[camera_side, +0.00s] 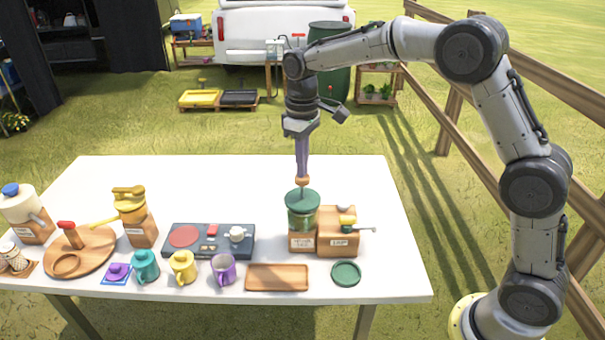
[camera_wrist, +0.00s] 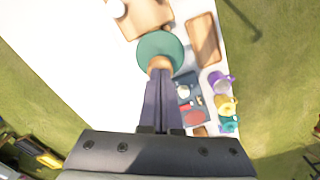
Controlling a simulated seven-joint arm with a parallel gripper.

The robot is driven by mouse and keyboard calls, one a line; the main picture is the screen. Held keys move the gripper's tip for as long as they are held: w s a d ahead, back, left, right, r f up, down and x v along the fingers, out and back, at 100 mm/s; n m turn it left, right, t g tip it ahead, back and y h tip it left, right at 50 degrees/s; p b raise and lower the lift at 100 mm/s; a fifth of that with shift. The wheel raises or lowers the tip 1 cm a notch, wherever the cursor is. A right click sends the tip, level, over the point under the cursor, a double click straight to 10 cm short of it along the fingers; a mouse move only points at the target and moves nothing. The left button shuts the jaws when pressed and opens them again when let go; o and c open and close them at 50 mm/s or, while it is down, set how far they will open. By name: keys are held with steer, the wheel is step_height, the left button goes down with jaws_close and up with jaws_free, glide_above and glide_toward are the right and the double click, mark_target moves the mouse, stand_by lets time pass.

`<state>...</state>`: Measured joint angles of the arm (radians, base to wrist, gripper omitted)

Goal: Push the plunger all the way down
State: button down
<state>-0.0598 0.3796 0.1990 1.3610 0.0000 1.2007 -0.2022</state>
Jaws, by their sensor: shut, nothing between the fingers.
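The plunger belongs to a glass press with a green lid (camera_side: 302,199) on a wooden block (camera_side: 302,241) at the right part of the table. An orange-brown knob (camera_side: 302,181) tops the plunger, with a short stretch of rod between it and the lid. My gripper (camera_side: 302,176) is shut, points straight down and stands right over the knob, its tips at or touching it. In the wrist view the closed fingers (camera_wrist: 161,75) meet the knob (camera_wrist: 160,63) above the green lid (camera_wrist: 160,46). The exact contact is hard to tell.
A second wooden block (camera_side: 338,240) with a yellow part stands close right of the press. A wooden tray (camera_side: 277,278) and a green round lid (camera_side: 346,273) lie in front. A dark stove (camera_side: 209,252) and several coloured mugs are left. The table behind is clear.

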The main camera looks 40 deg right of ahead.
steer(key=shift+f, duration=1.9)
steer(key=shift+r, duration=2.85)
steer(key=shift+r, duration=0.1)
steer(key=shift+r, duration=2.9)
